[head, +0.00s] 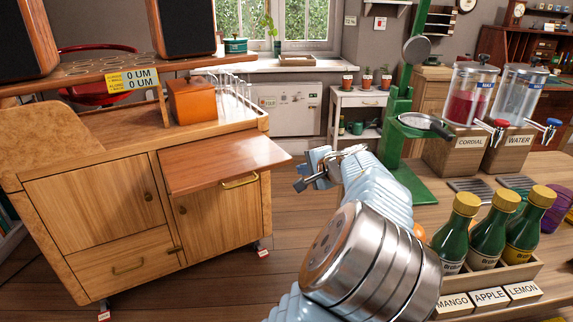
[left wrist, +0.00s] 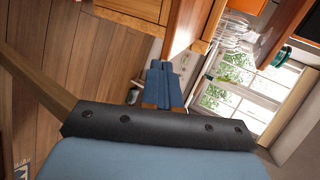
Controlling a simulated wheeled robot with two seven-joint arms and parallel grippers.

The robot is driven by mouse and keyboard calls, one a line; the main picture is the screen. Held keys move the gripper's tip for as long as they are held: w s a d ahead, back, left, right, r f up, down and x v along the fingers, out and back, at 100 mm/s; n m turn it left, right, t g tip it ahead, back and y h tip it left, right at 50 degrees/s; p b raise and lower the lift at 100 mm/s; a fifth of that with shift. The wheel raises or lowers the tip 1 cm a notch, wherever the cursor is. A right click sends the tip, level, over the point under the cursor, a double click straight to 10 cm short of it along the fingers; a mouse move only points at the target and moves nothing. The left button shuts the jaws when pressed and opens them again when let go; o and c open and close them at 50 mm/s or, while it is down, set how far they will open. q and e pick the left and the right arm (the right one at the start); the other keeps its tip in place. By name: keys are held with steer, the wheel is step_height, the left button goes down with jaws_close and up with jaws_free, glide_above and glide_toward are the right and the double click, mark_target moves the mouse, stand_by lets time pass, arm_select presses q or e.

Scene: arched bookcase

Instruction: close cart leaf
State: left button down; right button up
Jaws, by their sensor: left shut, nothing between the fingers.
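The wooden cart (head: 95,195) stands at the left of the head view. Its reddish-brown leaf (head: 222,162) sticks out from the upper right of the front, about level. A brass handle (head: 240,181) shows just under its front edge. My left gripper (head: 313,171) is shut and empty, just right of the leaf's outer corner; whether they touch I cannot tell. In the left wrist view the blue fingers (left wrist: 163,86) are together, with an orange-brown panel edge (left wrist: 186,28), likely the leaf, beyond them. My right gripper is not in view.
An orange box (head: 192,101) stands on the cart top. At right, a wooden table holds a green stand (head: 396,135), drink dispensers (head: 470,95) and a crate of bottles (head: 490,275). Open wooden floor (head: 300,215) lies between cart and table.

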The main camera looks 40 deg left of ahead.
arm_select(q)
glide_toward(279, 164)
step_height(279, 164, down, 3)
steer(key=a, duration=0.1)
steer(key=shift+w+a+f+p, duration=0.1)
steer(key=shift+w+a+p, duration=0.1)
steer(key=shift+w+a, duration=0.35)
steer(key=shift+w+a+f+p, duration=0.15)
steer(key=shift+w+a, duration=0.1)
steer(key=shift+a, duration=0.5)
steer(key=shift+w+a+p, duration=0.2)
steer(key=shift+w+a, duration=0.2)
steer(key=shift+a, duration=0.25)
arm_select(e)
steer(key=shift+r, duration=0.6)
arm_select(q)
steer(key=shift+a, duration=0.1)
